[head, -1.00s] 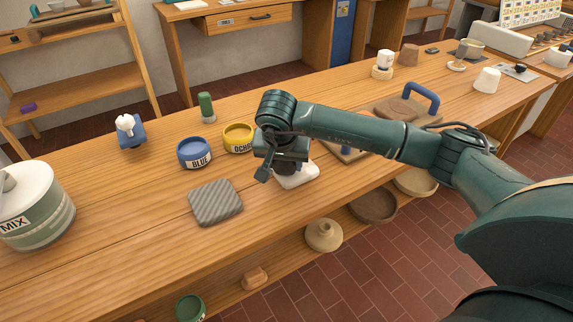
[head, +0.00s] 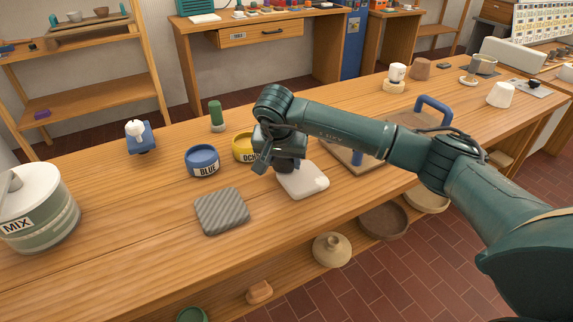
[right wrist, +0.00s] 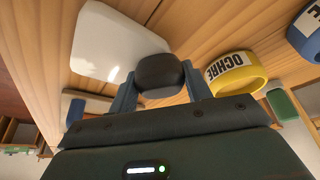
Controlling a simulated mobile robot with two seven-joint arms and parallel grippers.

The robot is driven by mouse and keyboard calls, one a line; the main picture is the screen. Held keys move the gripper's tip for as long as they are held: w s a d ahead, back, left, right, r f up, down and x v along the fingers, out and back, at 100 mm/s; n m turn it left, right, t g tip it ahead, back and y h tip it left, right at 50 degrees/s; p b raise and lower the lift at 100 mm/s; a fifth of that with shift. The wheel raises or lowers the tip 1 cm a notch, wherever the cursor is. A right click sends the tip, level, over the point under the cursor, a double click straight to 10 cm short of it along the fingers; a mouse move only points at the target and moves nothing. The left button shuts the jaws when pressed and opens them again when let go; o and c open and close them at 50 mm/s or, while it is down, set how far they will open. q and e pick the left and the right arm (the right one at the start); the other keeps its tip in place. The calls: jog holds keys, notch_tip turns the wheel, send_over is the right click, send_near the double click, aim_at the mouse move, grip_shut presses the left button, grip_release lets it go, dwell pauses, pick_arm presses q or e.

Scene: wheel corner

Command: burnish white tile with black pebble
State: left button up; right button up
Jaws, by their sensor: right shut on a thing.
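The white tile (head: 296,186) lies flat on the workbench. In the head view a pale bright spot shows near its right side, and my right gripper covers its far left corner. The black pebble (right wrist: 160,75) is held between the two fingers of my right gripper (right wrist: 162,88). In the head view my right gripper (head: 265,166) hangs at the tile's left edge, and the pebble is hidden or too small to tell. In the right wrist view the tile (right wrist: 112,45) is beside the pebble; I cannot tell whether they touch. My left gripper is out of view.
The blue bowl (head: 203,162) and the yellow ochre bowl (head: 242,147) stand just left of my gripper. A grey striped cloth (head: 222,211) lies in front. The wooden board with a blue handle (head: 433,104) is to the right. A MIX tub (head: 45,210) stands far left.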

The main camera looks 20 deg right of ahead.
jog(key=shift+w, duration=0.2)
jog(key=shift+r, duration=0.1)
jog(key=shift+r, duration=0.15)
jog(key=shift+r+p, duration=2.05)
jog(key=shift+r, duration=0.85)
jog(key=shift+f, duration=0.15)
